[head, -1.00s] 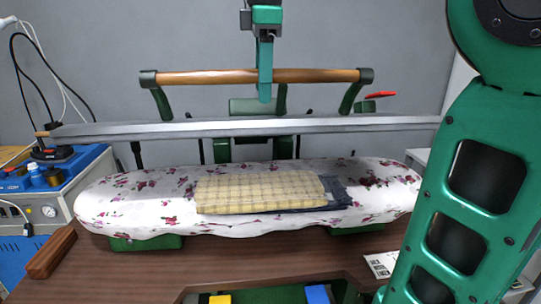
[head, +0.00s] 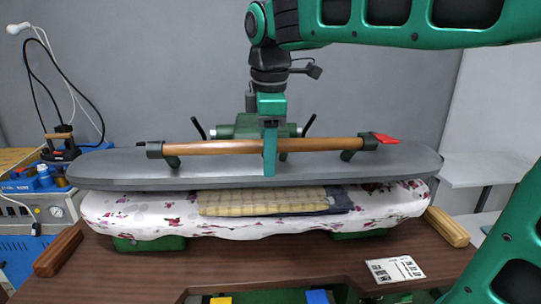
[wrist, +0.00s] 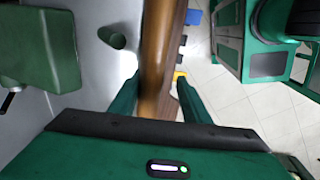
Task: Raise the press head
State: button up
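The press head (head: 105,165) is a long grey plate. It lies low over the floral padded board (head: 125,212), with a narrow gap showing at the front. A wooden handle bar (head: 220,147) runs along its top; it also shows in the wrist view (wrist: 157,60). My gripper (head: 270,165) is at the middle of the bar, pointing down.
A red lever (head: 385,139) sticks out at the bar's right end. A blue-and-white machine (head: 30,208) with an iron (head: 60,143) stands at left. A printed card (head: 395,269) lies on the brown table (head: 300,262). A white shelf (head: 485,172) is at right.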

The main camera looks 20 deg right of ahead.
jog(key=shift+f, duration=0.1)
notch_tip(320, 180, up, 13)
jog(key=s, duration=0.2)
jog(key=shift+s+a, duration=0.2)
jog(key=shift+s, duration=0.1)
dwell(1.5)
jog(key=shift+c, duration=0.6)
